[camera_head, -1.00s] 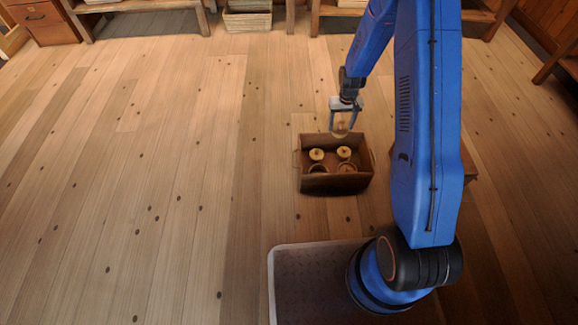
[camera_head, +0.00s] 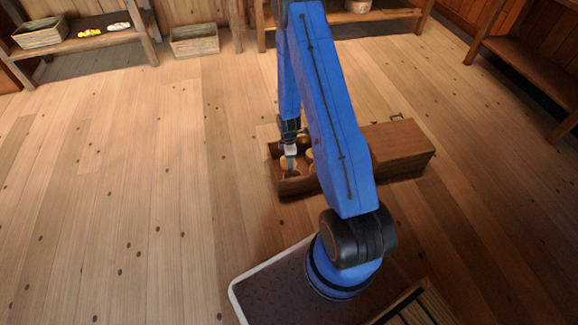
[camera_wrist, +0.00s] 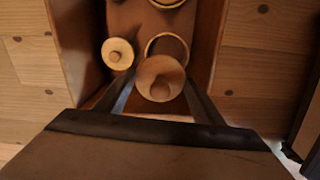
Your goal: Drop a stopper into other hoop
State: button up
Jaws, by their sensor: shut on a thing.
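My gripper (camera_wrist: 159,88) is shut on a round wooden stopper (camera_wrist: 160,72) with a small knob, held upright over the box. In the head view my gripper (camera_head: 290,160) is over the left part of the brown open box (camera_head: 298,187). A ring-shaped hoop (camera_wrist: 168,38) shows just beyond the held stopper in the wrist view, partly covered by it. Another pale stopper (camera_wrist: 118,53) with a knob is to the left inside the box. A further round rim (camera_wrist: 168,4) is cut off by the top edge. My arm hides much of the box in the head view.
A closed wooden chest (camera_head: 398,145) stands right of the box. The box's side wall (camera_wrist: 72,40) rises close to my gripper. Benches (camera_head: 90,42) and a basket (camera_head: 195,40) line the back. The floor to the left is clear.

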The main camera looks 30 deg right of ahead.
jog(key=shift+s+d+f+n, duration=0.35)
jog(key=shift+s+f+n, duration=0.15)
jog(key=shift+f+n, duration=0.1)
jog(key=shift+s+d+f+n, duration=0.3)
jog(key=shift+s+f+n, duration=0.2)
jog(key=shift+n, duration=0.1)
jog(key=shift+f, duration=1.45)
jog(key=shift+f, duration=1.4)
dwell(0.5)
jog(key=shift+c, duration=0.2)
jog(key=o, duration=1.6)
jog(key=shift+c, duration=0.2)
jog(key=shift+r, duration=0.8)
jog(key=shift+r, duration=3.5)
